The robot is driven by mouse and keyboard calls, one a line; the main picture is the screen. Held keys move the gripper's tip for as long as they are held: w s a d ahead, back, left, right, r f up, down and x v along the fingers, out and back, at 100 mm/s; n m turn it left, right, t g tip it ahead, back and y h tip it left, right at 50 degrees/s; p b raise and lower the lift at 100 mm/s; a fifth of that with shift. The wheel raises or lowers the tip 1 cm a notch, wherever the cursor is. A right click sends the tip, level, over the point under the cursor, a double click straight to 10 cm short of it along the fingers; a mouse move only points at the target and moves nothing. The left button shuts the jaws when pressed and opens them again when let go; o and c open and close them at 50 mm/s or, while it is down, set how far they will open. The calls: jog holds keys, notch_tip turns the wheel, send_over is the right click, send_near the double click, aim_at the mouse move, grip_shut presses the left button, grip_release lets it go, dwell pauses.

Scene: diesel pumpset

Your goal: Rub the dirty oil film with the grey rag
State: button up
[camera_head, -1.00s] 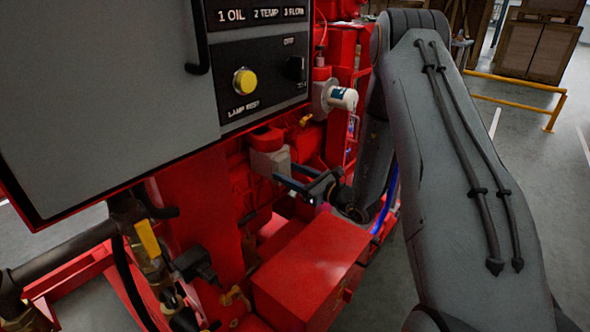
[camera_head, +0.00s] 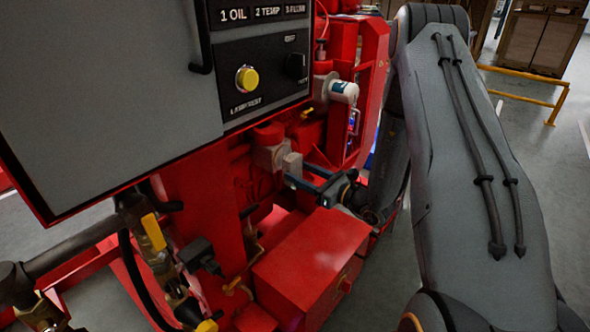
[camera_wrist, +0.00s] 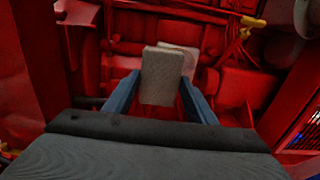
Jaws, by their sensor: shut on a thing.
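My gripper (camera_head: 299,174), with two dark blue fingers, reaches left toward the red engine, above the red box. It is shut on the grey rag (camera_head: 291,164), a small light grey pad. In the wrist view the rag (camera_wrist: 160,76) stands between the blue fingers, its flat face toward the camera. A second pale grey block (camera_head: 267,157) sits just beyond the rag against the engine; it shows partly behind the rag in the wrist view (camera_wrist: 188,56). I cannot tell whether they touch. I cannot make out the dirty oil film; the rag may hide it.
A grey control panel (camera_head: 110,90) with a yellow lamp button (camera_head: 247,79) overhangs at the left. A red box (camera_head: 312,258) lies below my gripper. A white filter (camera_head: 343,91) sticks out above it. Brass valves and hoses (camera_head: 160,250) fill the lower left. Open floor lies to the right.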

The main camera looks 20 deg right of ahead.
jog(key=shift+s+d, duration=0.35)
jog(key=shift+s, duration=0.15)
jog(key=shift+s+d, duration=0.1)
jog(key=shift+p+v, duration=0.55)
jog(key=shift+v, duration=0.7)
jog(key=shift+s, duration=0.15)
